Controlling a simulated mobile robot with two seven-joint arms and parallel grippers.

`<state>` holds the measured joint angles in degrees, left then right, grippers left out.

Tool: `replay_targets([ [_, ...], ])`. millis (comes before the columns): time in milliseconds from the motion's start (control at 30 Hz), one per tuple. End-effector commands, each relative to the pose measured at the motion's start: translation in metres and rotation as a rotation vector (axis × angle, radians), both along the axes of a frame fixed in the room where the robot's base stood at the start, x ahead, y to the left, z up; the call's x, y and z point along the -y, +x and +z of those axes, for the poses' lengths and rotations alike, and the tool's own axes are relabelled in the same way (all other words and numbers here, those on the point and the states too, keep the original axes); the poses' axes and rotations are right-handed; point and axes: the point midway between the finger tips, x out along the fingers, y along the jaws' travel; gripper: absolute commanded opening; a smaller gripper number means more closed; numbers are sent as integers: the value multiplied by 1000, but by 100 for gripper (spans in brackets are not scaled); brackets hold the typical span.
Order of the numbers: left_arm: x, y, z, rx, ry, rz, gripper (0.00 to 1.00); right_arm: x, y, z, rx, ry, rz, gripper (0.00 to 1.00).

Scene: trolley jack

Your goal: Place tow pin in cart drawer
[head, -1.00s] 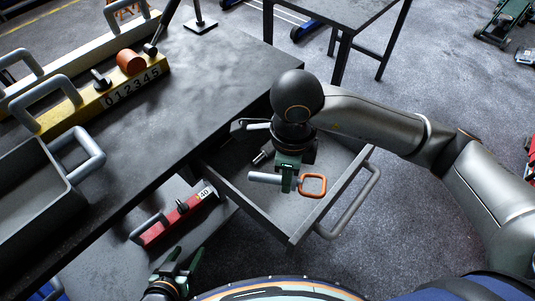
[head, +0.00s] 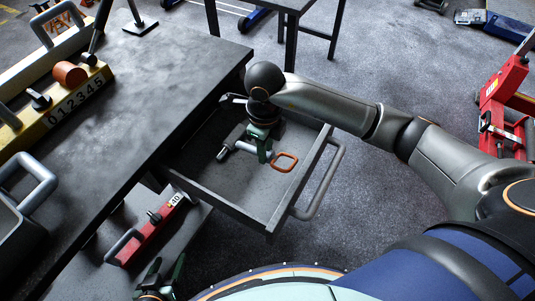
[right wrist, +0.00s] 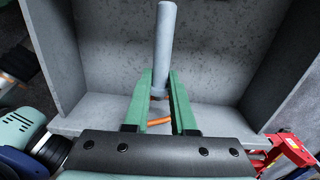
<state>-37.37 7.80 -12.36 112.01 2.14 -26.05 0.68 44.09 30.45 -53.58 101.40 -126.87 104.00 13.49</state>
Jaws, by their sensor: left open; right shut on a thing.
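The tow pin is a grey rod (head: 243,147) with an orange loop (head: 285,162). My right gripper (head: 262,153) is shut on it near the loop end. The rod lies roughly level, inside the outline of the open cart drawer (head: 250,205); I cannot tell whether it touches the drawer floor. In the right wrist view the rod (right wrist: 165,45) points away from the fingers (right wrist: 160,100) over the grey drawer floor (right wrist: 225,65). The loop is mostly hidden there. My left gripper (head: 160,283) is open and empty at the bottom of the head view, outside the drawer.
A dark worktop (head: 150,80) lies left of the drawer, with a yellow numbered rack (head: 75,105) on it. A red tool marked 40 (head: 150,230) lies on a lower shelf. A red jack (head: 500,100) stands at the right. The floor beyond the drawer handle (head: 322,185) is clear.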

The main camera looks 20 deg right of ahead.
Motion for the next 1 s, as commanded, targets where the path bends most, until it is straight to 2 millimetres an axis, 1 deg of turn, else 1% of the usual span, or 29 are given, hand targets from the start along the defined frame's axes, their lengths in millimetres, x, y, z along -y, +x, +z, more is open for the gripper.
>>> replay_targets([
  [33,0,0,-1,-1,0,-1,65,4,5,-7,0,0,-3,0],
  [100,0,0,-1,-2,0,-1,65,8,9,-13,2,1,-2,0],
  [267,1,0,-1,-2,-2,-2,65,11,14,-20,2,2,-1,0],
  [367,1,0,-2,-2,-2,-2,65,16,18,-29,1,1,-2,0],
  [500,2,-1,-1,-3,-2,-3,65,15,17,-51,-1,2,0,0],
  [567,2,-1,-1,-3,-2,-3,65,15,18,-57,1,2,0,0],
  [800,2,-1,-1,-3,-2,-5,65,16,19,-58,4,1,1,0],
  [933,2,-1,-5,-3,-2,-5,65,16,19,-62,4,1,1,0],
  [967,2,-1,-4,-4,-2,-5,65,16,18,-63,2,1,1,25],
  [1000,3,-1,-4,-6,-2,-6,65,16,18,-62,2,1,1,30],
])
